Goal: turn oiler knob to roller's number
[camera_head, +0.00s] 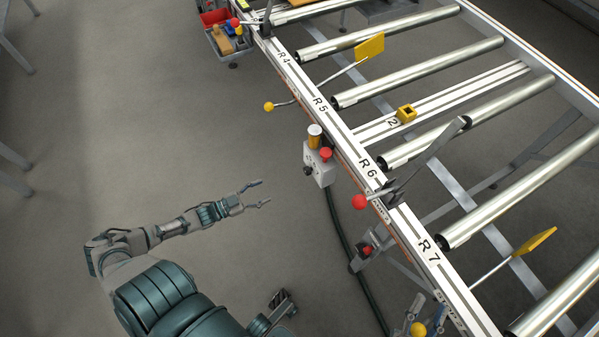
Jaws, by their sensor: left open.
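A light grey box (322,170), probably the oiler, is fixed to the outer side of the conveyor rail between labels R5 and R6. It has an amber cylinder with a white cap (315,137), a red knob (326,153) and a small dark knob (308,171). The dark knob's setting is too small to read. Rollers (418,72) lie across the frame. My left gripper (267,193) is open and empty, left of the box and apart from it. My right gripper (284,302) shows low in the view; its fingers are unclear.
The rail (345,136) carries labels R4 to R7. A yellow block (406,113) sits on a crossbar by a digit 2. Red-ball (359,202) and yellow-ball (268,107) levers stick out from the rail. A dark cable (341,225) hangs below the box.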

